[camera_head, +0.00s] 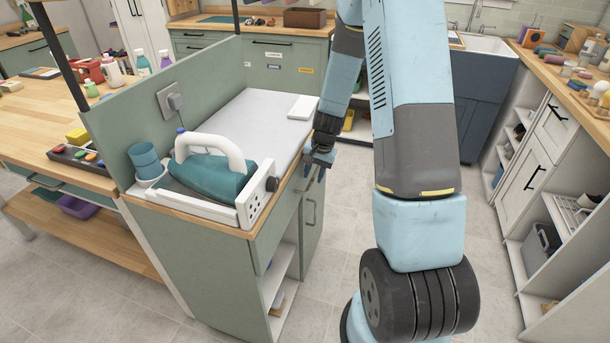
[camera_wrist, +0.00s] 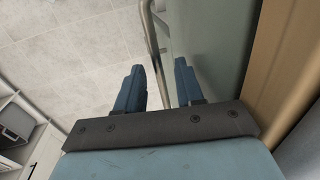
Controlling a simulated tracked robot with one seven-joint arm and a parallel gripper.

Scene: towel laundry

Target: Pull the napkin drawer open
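The green cabinet under the ironing board shows its drawer front (camera_head: 286,203) in the head view. My gripper (camera_head: 316,168) is at this front, just below the worktop edge, and partly hides it. In the wrist view the two blue fingers of my gripper (camera_wrist: 159,66) are apart. A metal bar handle (camera_wrist: 153,45) on the green front (camera_wrist: 205,35) runs between them. The fingers do not appear closed on it; contact cannot be told. The drawer looks flush with the cabinet. No napkins are visible.
A teal iron (camera_head: 212,178) stands on the cabinet's top near a teal cup (camera_head: 146,160). Below my gripper is a door handle (camera_head: 311,212) on the cabinet. The tiled floor (camera_head: 335,240) beside the front is clear. Shelves (camera_head: 545,245) stand at the right.

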